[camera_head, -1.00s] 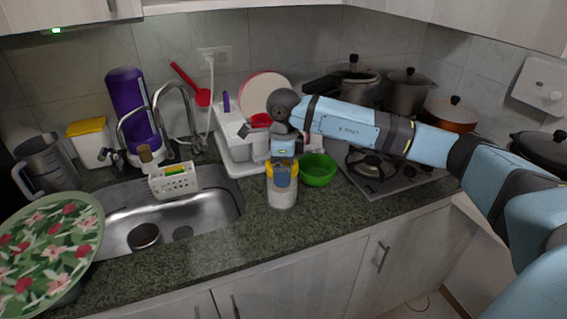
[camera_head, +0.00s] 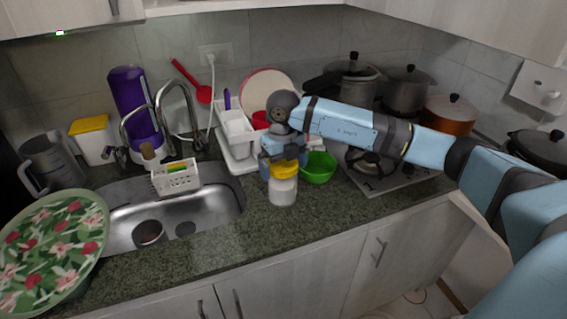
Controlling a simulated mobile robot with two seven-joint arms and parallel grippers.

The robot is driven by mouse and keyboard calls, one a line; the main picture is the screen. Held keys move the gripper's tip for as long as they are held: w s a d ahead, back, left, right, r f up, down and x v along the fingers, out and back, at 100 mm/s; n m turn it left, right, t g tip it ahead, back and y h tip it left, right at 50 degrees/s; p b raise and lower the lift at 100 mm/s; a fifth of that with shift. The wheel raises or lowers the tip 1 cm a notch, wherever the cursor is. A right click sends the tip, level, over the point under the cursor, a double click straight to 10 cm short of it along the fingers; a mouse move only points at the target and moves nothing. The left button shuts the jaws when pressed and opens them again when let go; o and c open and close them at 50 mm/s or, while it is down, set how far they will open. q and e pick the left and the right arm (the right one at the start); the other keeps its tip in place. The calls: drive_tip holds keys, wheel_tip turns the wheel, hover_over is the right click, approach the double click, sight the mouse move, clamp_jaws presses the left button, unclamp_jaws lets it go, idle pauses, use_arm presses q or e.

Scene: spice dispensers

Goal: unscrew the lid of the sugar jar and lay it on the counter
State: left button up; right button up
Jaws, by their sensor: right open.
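The sugar jar (camera_head: 283,191) stands upright on the counter between the sink and the stove. It has a clear or whitish body and a yellow lid (camera_head: 285,171), which sits on top of the jar. My right gripper (camera_head: 284,163) is open and points down at the lid from above, its fingers spread to either side near the lid's top. Whether the fingers touch the lid cannot be told. My left gripper is not in view.
A green bowl (camera_head: 319,168) stands just right of the jar, close to the gripper. A white dish rack (camera_head: 240,150) is behind it. The sink (camera_head: 215,205) is to the left. The counter (camera_head: 240,240) in front of the jar is clear.

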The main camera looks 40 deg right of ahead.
drive_tip(key=shift+c, duration=0.2)
drive_tip(key=c, duration=0.7)
drive_tip(key=n+b, duration=0.2)
drive_tip(key=n, duration=0.3)
drive_tip(key=shift+d+f+n+b, duration=0.1)
drive_tip(key=shift+d+n+b, duration=0.05)
drive_tip(key=shift+n+b, duration=0.2)
drive_tip(key=n+b, duration=0.1)
drive_tip(key=n, duration=0.2)
drive_tip(key=shift+w+n, duration=0.1)
drive_tip(key=shift+n, duration=0.25)
